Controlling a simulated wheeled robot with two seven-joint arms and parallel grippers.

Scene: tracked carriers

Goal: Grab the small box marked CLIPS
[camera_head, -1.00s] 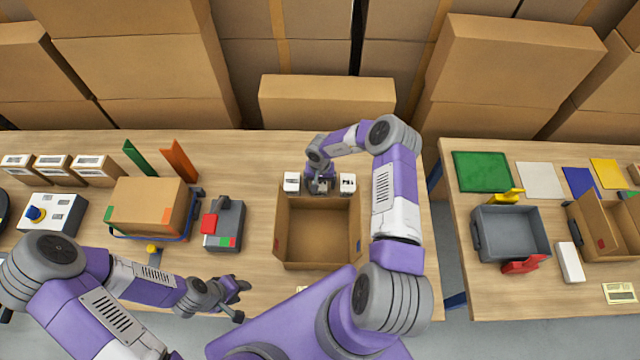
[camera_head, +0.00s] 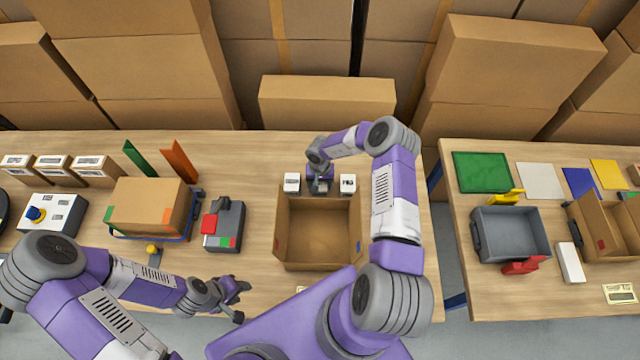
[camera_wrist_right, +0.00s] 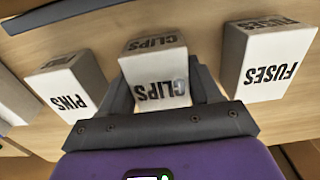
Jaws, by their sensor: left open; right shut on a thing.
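The small white box marked CLIPS (camera_wrist_right: 158,88) is between the two dark fingers of my right gripper (camera_wrist_right: 160,80) in the right wrist view. The fingers are shut on its sides. In the head view my right gripper (camera_head: 320,186) points down just behind the open cardboard box and mostly hides the CLIPS box. I cannot tell whether the CLIPS box touches the table. My left gripper (camera_head: 240,301) is open and empty near the table's front edge.
A box marked PINS (camera_wrist_right: 66,90) and one marked FUSES (camera_wrist_right: 265,62) stand on either side, apart from the CLIPS box. The open, empty cardboard box (camera_head: 281,240) is in front. A grey-red device (camera_head: 224,228) stands to its left.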

